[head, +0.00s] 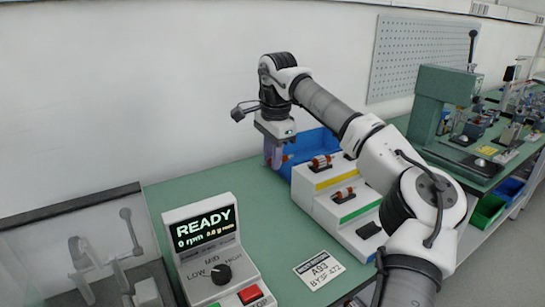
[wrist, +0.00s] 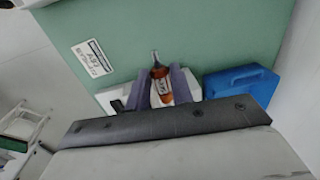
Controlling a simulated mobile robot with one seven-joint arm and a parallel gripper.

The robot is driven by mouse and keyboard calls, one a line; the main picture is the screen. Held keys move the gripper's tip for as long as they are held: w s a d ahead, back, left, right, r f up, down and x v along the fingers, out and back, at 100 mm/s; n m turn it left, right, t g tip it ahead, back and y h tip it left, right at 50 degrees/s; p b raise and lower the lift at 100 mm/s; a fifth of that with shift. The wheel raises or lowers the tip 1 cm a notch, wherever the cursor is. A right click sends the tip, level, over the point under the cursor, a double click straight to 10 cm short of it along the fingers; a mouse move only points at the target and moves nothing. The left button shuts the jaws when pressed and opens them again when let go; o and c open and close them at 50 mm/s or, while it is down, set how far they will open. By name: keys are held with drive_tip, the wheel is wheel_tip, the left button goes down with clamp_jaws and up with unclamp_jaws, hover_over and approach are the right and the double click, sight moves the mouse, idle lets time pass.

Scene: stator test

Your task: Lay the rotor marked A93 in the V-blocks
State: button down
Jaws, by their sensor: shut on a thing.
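My gripper (head: 274,158) hangs fingers down above the back of the green bench, beside the stepped white rack (head: 305,196). It is shut on a copper-and-dark rotor (wrist: 161,87), which shows between the two fingers in the wrist view, its shaft pointing away from the gripper. The rotor has a pale label, too small to read surely. A card (head: 319,270) on the bench reads A93. Two more rotors lie on the rack, one at the yellow strip (head: 321,163) and one at the green strip (head: 343,195). Grey upright supports (head: 84,256), perhaps the V-blocks, stand inside the clear-walled enclosure at left.
A control box (head: 216,250) showing READY stands between the enclosure (head: 70,206) and the rack. A green press (head: 441,102) stands at right.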

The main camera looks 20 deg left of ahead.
drive_tip(key=shift+r+p, duration=2.6)
drive_tip(key=shift+p, duration=0.25)
drive_tip(key=shift+f, duration=0.15)
drive_tip(key=shift+s, duration=0.1)
